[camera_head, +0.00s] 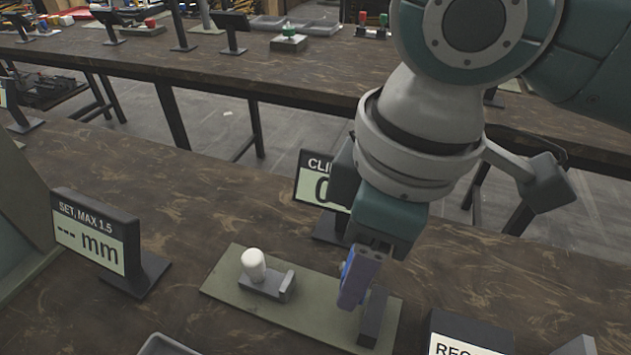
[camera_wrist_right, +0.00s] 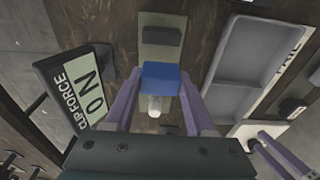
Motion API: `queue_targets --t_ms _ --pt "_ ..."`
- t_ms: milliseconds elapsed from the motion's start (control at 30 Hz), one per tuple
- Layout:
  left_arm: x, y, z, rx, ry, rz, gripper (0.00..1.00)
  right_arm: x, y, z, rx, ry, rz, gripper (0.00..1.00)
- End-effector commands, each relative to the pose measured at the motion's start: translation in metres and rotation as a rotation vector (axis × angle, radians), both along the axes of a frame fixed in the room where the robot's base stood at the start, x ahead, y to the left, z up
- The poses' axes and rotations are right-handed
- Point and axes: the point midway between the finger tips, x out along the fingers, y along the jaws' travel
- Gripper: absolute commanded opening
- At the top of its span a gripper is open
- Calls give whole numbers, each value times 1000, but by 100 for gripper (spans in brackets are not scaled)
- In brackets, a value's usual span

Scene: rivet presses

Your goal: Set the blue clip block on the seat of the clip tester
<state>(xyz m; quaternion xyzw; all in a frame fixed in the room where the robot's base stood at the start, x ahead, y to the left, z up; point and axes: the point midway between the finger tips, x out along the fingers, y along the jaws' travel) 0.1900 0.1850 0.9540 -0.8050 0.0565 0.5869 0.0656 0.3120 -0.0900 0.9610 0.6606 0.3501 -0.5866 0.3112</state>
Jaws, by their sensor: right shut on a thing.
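The clip tester is a green base plate (camera_head: 318,308) on the table, with a white-topped knob (camera_head: 253,264) on a small grey bracket at its left and an upright dark block (camera_head: 373,318) at its right. My right gripper (camera_head: 360,280) points down over the right part of the plate. In the wrist view its purple fingers (camera_wrist_right: 160,92) are shut on the blue clip block (camera_wrist_right: 161,76). The head view mostly hides the block behind a finger; its exact height above the plate is unclear. Purple fingers of my left gripper (camera_wrist_right: 274,150) appear at the wrist view's lower right; their opening is unclear.
A clip force display (camera_head: 318,182) stands behind the plate, partly behind my right arm. A mm display (camera_head: 95,238) stands left. A grey tray (camera_head: 165,346) lies at the front edge of view, and a dark sign (camera_head: 468,335) at front right. Bare table lies left of the plate.

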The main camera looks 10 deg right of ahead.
Motion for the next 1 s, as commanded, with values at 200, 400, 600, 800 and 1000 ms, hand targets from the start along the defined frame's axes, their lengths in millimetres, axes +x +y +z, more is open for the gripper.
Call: queue_targets --t_ms 200,400,600,800,1000 --pt "0 0 -8 0 0 0 62 0 1 -33 1 -1 1 3" --pt "0 0 -16 -1 -1 1 62 0 0 -61 0 1 1 3" --pt "0 -2 -19 -7 0 4 62 0 0 -78 1 -1 2 3" --pt "0 -3 -19 -12 0 7 62 0 0 -77 1 -1 2 3" --pt "0 -3 -19 -12 0 6 62 0 0 -80 2 -1 2 61"
